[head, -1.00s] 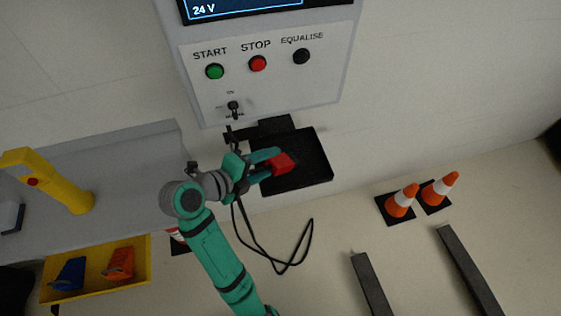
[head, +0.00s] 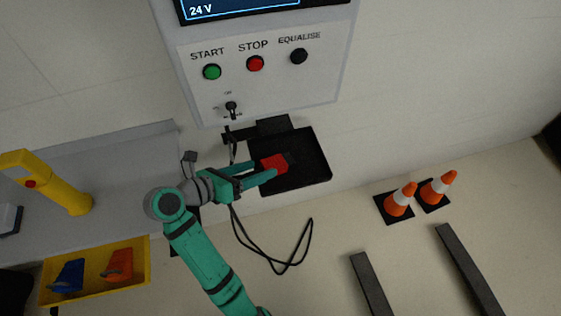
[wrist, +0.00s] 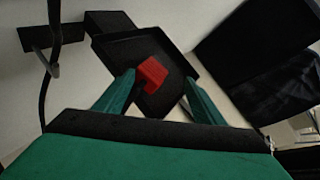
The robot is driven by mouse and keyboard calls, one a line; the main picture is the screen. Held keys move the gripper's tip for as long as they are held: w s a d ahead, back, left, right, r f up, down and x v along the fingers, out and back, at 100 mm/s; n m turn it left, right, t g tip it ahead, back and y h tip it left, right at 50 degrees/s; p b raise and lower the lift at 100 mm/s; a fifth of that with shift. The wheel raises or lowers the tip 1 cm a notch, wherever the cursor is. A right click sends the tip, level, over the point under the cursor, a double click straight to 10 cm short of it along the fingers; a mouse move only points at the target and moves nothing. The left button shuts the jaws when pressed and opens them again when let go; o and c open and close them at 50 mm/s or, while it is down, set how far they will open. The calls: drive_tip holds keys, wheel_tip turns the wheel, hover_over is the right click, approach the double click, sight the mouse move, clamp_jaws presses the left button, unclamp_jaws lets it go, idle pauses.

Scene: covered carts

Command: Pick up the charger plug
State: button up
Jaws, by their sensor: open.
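The charger plug (head: 274,164) is a red block with a dark end. It lies on the black tray (head: 312,178) below the control panel. In the wrist view the red plug (wrist: 152,73) sits on the tray (wrist: 117,51), ahead of and between my fingertips. My gripper (head: 262,175) is open, its green fingers pointing right toward the plug. In the head view the fingertips overlap the plug's left part; I cannot tell whether they touch it. My gripper (wrist: 158,97) holds nothing in the wrist view.
The panel (head: 265,90) with buttons and a small switch is above the tray. A black cable (head: 279,270) loops below. A yellow bin (head: 142,275) and yellow handset (head: 55,190) are left. Two traffic cones (head: 400,199) (head: 437,188) stand right, near dark floor rails (head: 470,270).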

sight(281, 162)
drive_tip(key=w+d+f+m, duration=0.1)
drive_tip(key=w+d+m, duration=0.1)
drive_tip(key=w+d+f+m, duration=0.1)
drive_tip(key=d+f+m, duration=0.1)
drive_tip(key=w+d+f+m, duration=0.1)
drive_tip(key=w+d+m, duration=0.1)
drive_tip(key=shift+w+d+f+h, duration=0.2)
drive_tip(key=shift+w+d+h, duration=0.1)
drive_tip(key=shift+d+h, duration=0.1)
drive_tip(key=c, duration=1.5)
drive_tip(key=shift+o, duration=0.2)
